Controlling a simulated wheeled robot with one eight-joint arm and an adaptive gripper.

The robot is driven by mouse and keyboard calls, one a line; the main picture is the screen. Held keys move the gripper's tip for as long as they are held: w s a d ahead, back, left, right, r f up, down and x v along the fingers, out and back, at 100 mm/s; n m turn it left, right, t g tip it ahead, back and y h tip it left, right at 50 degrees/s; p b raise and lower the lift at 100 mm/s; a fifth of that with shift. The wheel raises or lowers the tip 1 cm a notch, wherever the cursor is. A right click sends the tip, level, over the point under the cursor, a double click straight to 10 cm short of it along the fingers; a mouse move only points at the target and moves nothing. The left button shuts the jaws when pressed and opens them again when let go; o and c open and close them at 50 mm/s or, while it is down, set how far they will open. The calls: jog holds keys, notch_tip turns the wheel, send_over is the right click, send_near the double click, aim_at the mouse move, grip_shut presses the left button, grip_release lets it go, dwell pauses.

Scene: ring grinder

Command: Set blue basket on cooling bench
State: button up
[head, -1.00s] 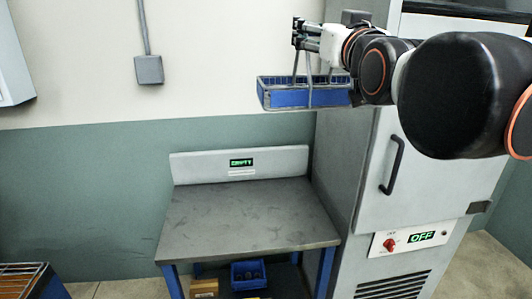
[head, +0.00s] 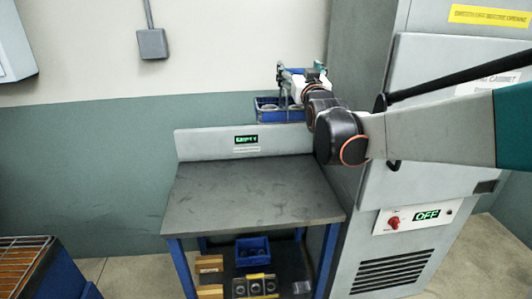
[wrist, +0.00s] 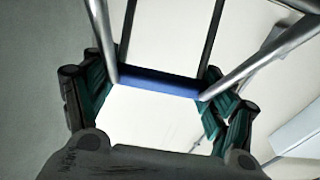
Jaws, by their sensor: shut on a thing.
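The blue basket (head: 282,117) hangs level in the air at the back of the bench, in front of the wall and left of the grey cabinet. Some round grey parts seem to lie in it. The cooling bench (head: 250,200) has a bare grey top below the basket. Its back panel (head: 210,144) bears a lit sign reading EMPTY.
A tall grey cabinet (head: 400,190) with a dark handle and an OFF display stands right of the bench. The bench's lower shelf holds a small blue bin (head: 252,252), cardboard boxes (head: 208,266) and a tray of round parts. An orange-slatted rack (head: 25,265) stands at the lower left.

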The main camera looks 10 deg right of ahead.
jog(key=w+f+b, duration=0.3)
jog(key=f+b, duration=0.1)
jog(key=f, duration=1.4)
jog(key=w+f+b, duration=0.3)
jog(key=f+b, duration=0.1)
jog(key=f, duration=1.4)
jog(key=shift+w+b, duration=0.3)
jog(key=shift+w, duration=0.05)
jog(key=shift+f, duration=0.1)
jog(key=o, duration=1.3)
jog(key=shift+f, duration=0.1)
jog(key=o, duration=0.4)
